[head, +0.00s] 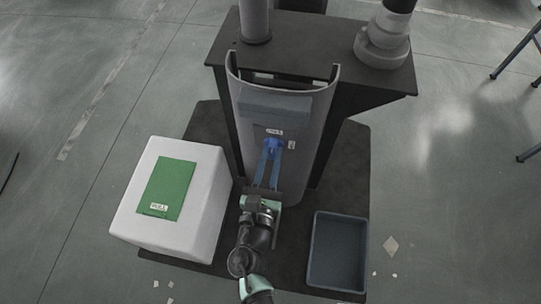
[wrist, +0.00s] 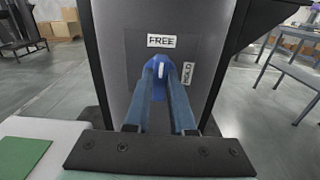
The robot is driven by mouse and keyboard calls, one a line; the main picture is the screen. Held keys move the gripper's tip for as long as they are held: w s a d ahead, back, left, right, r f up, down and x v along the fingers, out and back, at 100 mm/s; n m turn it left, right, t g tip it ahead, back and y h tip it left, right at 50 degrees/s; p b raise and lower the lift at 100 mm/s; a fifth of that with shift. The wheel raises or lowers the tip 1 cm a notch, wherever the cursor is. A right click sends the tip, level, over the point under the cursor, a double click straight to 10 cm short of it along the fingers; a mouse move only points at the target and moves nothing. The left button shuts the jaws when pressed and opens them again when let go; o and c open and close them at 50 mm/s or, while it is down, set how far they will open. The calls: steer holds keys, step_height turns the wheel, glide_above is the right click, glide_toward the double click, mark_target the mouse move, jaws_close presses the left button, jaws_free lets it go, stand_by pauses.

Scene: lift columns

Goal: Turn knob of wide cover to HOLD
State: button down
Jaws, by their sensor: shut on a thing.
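The wide cover (head: 306,165) is a tall grey curved panel standing upright in front of the dark frame. On it is a blue knob (wrist: 158,72) with a white mark on its top, which points up, a little to the right, towards the FREE label (wrist: 161,41). The HOLD label (wrist: 187,73) is turned sideways at the knob's right. My gripper (wrist: 160,82) is shut on the knob, one blue finger on each side. In the head view the knob (head: 272,142) shows at the fingertips, partly hidden by them.
A white box (head: 215,215) with a green panel (head: 167,188) stands on the left. An empty dark blue tray (head: 313,250) lies on the black mat (head: 353,150) at the right. A dark table with columns (head: 382,35) rises behind the cover.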

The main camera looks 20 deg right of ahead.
steer(key=shift+f, duration=0.1)
steer(key=m+b, duration=0.3)
steer(key=m, duration=0.1)
steer(key=shift+s+f, duration=0.1)
steer(key=m+b, duration=0.3)
steer(key=m, duration=0.1)
steer(key=shift+d+f+m+b, duration=0.1)
steer(key=shift+d+m+b, duration=0.05)
steer(key=shift+m+b, duration=0.25)
steer(key=m+b, duration=0.4)
steer(key=m, duration=0.1)
steer(key=shift+s+f, duration=0.1)
steer(key=shift+m+b, duration=1.3)
steer(key=shift+m, duration=0.5)
steer(key=c, duration=0.8)
jaws_free()
steer(key=shift+o, duration=0.2)
